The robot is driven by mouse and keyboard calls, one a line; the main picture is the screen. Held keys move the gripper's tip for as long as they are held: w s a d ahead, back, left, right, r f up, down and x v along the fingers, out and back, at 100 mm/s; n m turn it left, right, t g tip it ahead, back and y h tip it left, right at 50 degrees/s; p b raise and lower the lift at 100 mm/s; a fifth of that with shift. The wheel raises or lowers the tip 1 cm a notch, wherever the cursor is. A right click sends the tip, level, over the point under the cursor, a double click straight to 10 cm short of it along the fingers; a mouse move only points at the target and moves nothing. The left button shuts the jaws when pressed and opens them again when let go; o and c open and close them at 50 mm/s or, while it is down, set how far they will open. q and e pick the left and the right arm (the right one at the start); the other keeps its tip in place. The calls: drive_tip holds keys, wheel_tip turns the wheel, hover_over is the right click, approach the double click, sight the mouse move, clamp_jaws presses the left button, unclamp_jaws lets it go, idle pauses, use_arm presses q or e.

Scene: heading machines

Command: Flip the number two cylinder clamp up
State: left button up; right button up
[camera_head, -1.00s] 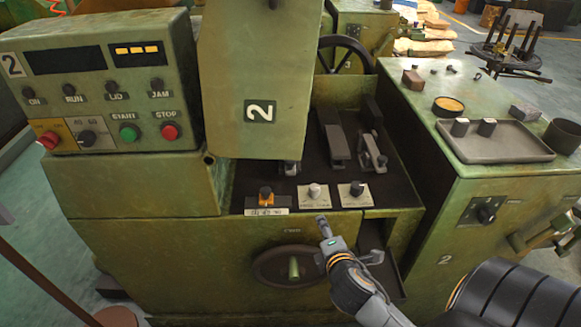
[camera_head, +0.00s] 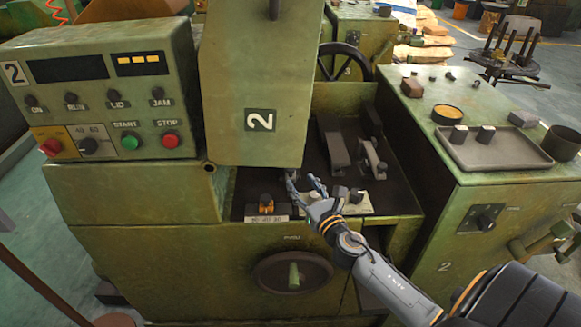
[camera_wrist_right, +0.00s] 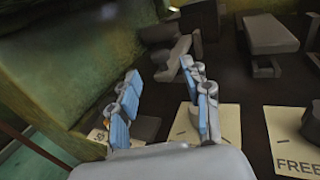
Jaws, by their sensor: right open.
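My right gripper (camera_head: 304,186) is open and empty above the front of machine 2's dark bed. Its two blue-padded fingers also show in the right wrist view (camera_wrist_right: 162,85), apart with nothing between them. Just beyond the fingers in that view lies a low grey clamp (camera_wrist_right: 178,58); its front part is close to the fingertips, but contact cannot be told. In the head view this clamp is mostly hidden behind the upright panel marked 2 (camera_head: 232,100). Two more grey clamps, one left (camera_head: 337,150) and one right (camera_head: 372,158), stand farther right. My left gripper is out of view.
A knob on an orange base (camera_head: 266,198) and a dark knob on a pale plate (camera_head: 357,193) line the bed's front edge. The control box (camera_head: 95,95) stands left. The right cabinet carries a grey tray (camera_head: 470,160). The handwheel (camera_head: 290,272) is below.

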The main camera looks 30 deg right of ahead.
sight(293, 172)
drive_tip(key=w, duration=0.5)
drive_tip(key=w+d, duration=0.1)
drive_tip(key=w, duration=0.2)
drive_tip(key=shift+d, duration=0.1)
drive_tip(key=shift+c, duration=0.2)
clamp_jaws()
